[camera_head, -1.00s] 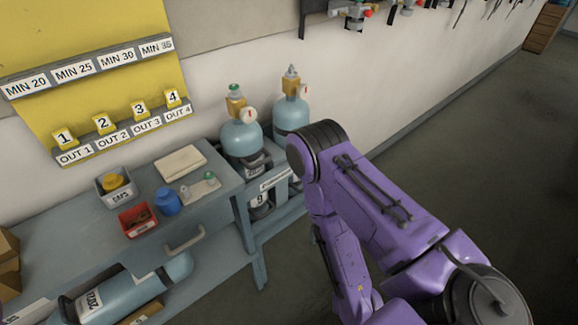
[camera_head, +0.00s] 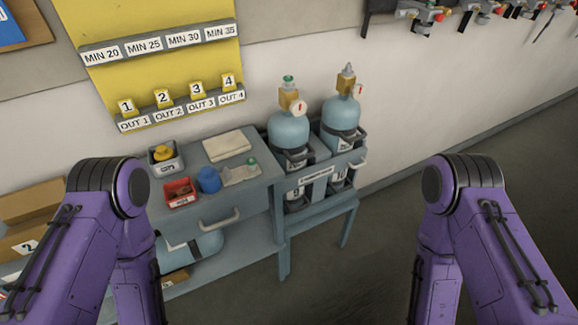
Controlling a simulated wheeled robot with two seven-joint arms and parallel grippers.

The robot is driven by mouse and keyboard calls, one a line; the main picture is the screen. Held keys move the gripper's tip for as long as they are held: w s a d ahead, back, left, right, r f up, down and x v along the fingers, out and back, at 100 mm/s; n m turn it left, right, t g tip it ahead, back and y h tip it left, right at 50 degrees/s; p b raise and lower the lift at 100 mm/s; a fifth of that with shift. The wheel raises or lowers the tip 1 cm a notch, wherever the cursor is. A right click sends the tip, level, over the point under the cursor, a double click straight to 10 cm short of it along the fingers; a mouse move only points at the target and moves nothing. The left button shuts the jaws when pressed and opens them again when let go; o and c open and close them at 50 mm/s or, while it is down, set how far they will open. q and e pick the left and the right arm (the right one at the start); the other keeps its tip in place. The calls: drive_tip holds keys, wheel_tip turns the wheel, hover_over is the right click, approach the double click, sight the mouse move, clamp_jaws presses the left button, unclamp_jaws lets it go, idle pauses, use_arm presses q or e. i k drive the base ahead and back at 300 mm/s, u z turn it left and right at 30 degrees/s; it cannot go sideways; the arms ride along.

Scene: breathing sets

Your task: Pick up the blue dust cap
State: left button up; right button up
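A small blue cylindrical piece (camera_head: 208,180), the only blue item on the bench top, stands upright near the front edge of the grey bench (camera_head: 240,195). It looks like the blue dust cap, but it is too small to be sure. It sits just right of a red bin (camera_head: 181,200) and left of a pale flat piece (camera_head: 233,179) with a green-topped item (camera_head: 252,162) on it. Both my purple arms show at the sides, bent downward. Neither gripper is in the picture.
A grey bin with a yellow item (camera_head: 161,154) and a beige pad (camera_head: 227,146) lie behind. Two blue cylinders (camera_head: 289,130) (camera_head: 341,113) stand in a rack to the right. A yellow board (camera_head: 160,60) hangs above. Floor at right is clear.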

sight(208, 178)
drive_tip(key=z, duration=1.05)
drive_tip(key=k, duration=1.05)
drive_tip(key=u, duration=0.25)
drive_tip(key=i, duration=0.45)
drive_tip(key=u, duration=0.05)
